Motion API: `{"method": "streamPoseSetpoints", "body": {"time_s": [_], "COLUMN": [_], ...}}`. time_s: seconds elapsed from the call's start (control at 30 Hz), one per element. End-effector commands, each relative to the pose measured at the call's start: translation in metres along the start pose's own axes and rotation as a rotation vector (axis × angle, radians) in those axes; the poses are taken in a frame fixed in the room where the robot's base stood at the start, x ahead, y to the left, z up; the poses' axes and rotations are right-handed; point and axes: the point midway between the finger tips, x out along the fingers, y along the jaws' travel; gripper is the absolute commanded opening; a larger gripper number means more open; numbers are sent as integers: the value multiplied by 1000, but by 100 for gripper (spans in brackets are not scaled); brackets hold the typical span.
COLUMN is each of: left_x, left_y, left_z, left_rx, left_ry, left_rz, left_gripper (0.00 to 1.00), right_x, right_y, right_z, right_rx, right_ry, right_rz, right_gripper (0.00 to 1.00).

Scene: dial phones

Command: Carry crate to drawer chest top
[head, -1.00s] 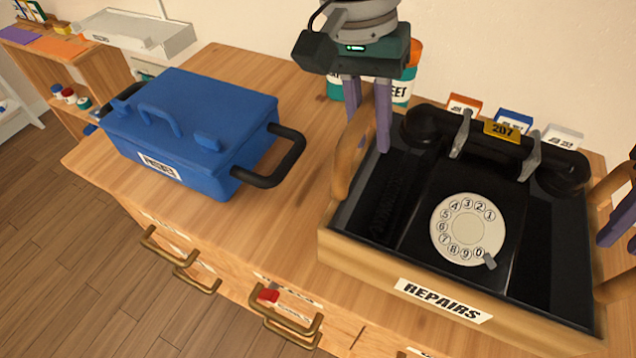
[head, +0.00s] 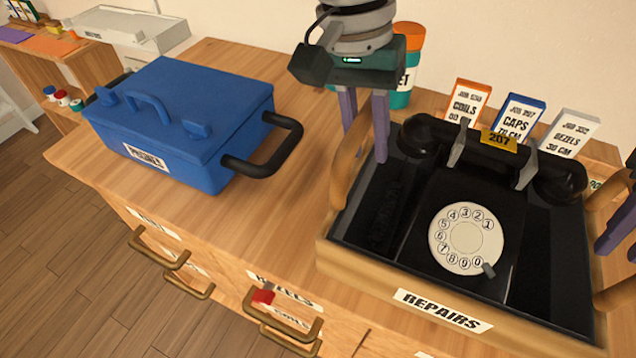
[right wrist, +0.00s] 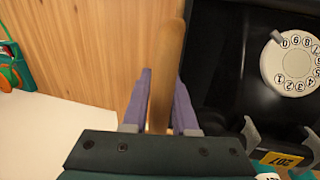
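The crate (head: 343,265) is an open wooden tray with dark lining and a REPAIRS label, holding a black dial phone (head: 466,195) tagged 207. It is over the right part of the wooden drawer chest top (head: 215,215); I cannot tell whether it touches. My left gripper (head: 364,155) is closed around the crate's left wooden handle (head: 343,175). My right gripper (head: 618,235) is at the right handle, partly cut off by the picture edge. In the right wrist view its purple fingers (right wrist: 160,105) press both sides of the handle (right wrist: 168,60).
A blue lidded box (head: 180,110) with black side handles stands on the chest left of the crate. Orange, blue (head: 520,118) and white cards and a teal-and-orange canister (head: 405,70) stand behind it. Bare top shows between box and crate.

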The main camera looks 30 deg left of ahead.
Motion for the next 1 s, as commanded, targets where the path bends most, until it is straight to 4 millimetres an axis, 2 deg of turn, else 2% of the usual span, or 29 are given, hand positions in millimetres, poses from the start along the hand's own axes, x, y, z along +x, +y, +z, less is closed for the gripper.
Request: {"method": "streamPoseSetpoints", "body": {"time_s": [0.03, 0.23, 0.57, 0.77, 1.0], "left_x": [-1, -1, -5, -31, -87], "left_y": [-1, 0, 1, 0, 0], "left_z": [0, 0, 0, -1, -1], "left_rx": [-2, -1, 0, 2, 0], "left_ry": [0, 0, 1, 3, 5], "left_rz": [-2, 0, 2, 1, 3], "left_gripper": [32, 54, 54, 54, 54], "right_x": [-1, -1, -2, -2, -2], "right_y": [1, 0, 0, 0, 0], "right_z": [0, 0, 0, 0, 0], "right_rx": [1, 0, -1, -1, -1], "right_ry": [0, 0, 0, 0, 0], "right_rz": [1, 0, -2, -2, -2], "right_gripper": [32, 54, 54, 54, 54]}}
